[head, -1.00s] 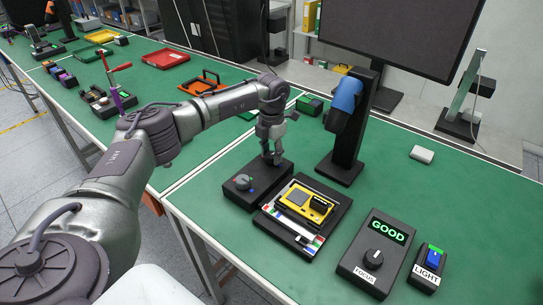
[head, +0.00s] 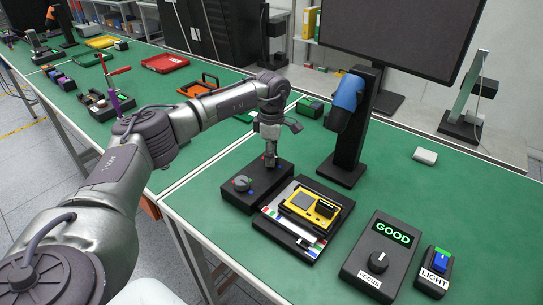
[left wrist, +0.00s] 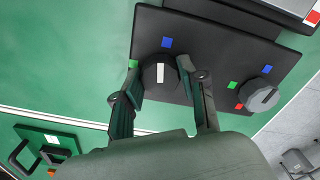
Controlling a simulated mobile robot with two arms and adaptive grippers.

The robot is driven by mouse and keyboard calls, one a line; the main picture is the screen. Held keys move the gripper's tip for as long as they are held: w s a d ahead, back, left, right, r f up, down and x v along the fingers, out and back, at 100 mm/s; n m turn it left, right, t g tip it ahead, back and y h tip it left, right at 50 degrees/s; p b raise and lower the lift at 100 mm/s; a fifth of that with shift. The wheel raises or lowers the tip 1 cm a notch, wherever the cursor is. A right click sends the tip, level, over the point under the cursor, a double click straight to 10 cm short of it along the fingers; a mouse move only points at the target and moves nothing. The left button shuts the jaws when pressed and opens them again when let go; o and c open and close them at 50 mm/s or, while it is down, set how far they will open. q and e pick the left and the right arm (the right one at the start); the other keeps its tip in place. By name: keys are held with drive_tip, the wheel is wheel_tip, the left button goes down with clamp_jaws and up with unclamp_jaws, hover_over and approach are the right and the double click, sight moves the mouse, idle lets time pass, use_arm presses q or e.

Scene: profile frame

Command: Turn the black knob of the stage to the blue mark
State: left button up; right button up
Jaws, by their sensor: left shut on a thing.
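The black stage box (head: 268,188) lies on the green bench, left of the tray with the yellow device. My left gripper (head: 270,162) reaches down onto its far end. In the left wrist view, my left gripper (left wrist: 164,80) has one finger on each side of the black knob (left wrist: 160,82) and is shut on it. The knob's white pointer line points up the picture, roughly toward the blue mark (left wrist: 167,42). A green mark (left wrist: 133,64) shows beside the left finger. My right gripper is out of view.
A grey knob (left wrist: 262,96) with its own coloured marks sits on the same box. A tray with a yellow device (head: 312,206), a focus box (head: 372,262) and a light switch (head: 433,270) stand to the right. A dark post (head: 350,140) stands behind.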

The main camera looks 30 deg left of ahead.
use_arm(q)
drive_tip(key=shift+r+m, duration=0.1)
drive_tip(key=shift+m, duration=1)
drive_tip(key=o, duration=1.1)
drive_tip(key=shift+o, duration=0.2)
drive_tip(key=shift+r, duration=0.15)
wheel_tip(320, 180, up, 12)
drive_tip(key=shift+f, duration=0.2)
drive_tip(key=shift+r, duration=0.1)
